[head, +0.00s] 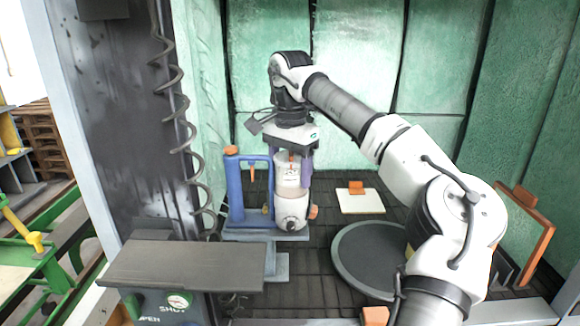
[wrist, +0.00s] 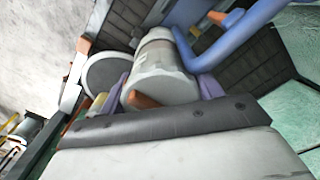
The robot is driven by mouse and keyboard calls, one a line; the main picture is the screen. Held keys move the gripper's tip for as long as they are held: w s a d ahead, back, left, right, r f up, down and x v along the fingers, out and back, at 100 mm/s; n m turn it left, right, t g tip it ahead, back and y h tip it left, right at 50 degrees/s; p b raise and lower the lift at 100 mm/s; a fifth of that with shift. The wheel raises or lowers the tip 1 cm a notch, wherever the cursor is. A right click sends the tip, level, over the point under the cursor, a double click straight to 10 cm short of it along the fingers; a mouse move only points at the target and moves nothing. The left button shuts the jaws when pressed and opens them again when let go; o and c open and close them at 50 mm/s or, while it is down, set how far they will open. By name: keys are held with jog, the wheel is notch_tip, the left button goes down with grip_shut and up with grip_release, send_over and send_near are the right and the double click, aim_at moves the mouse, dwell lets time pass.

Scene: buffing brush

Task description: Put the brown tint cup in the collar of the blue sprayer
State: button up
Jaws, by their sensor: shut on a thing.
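My gripper (head: 292,168), with purple fingers, is shut on a pale cup (head: 287,178) with an orange-brown piece on top, taken as the brown tint cup. The cup is upright, directly over the pale body. In the wrist view the cup (wrist: 160,82) lies between the fingers (wrist: 163,90). The collar is hidden, so I cannot tell whether the cup is seated in it.
A round grey disc (head: 370,258) lies to the right, partly behind my arm. A pale board with an orange clip (head: 360,201) lies behind it. A dark shelf (head: 185,265) is at the front left, and a coiled hose (head: 185,120) hangs on the left wall.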

jog(key=shift+f, duration=0.1)
dwell(0.3)
jog(key=o, duration=1.2)
jog(key=shift+c, duration=0.2)
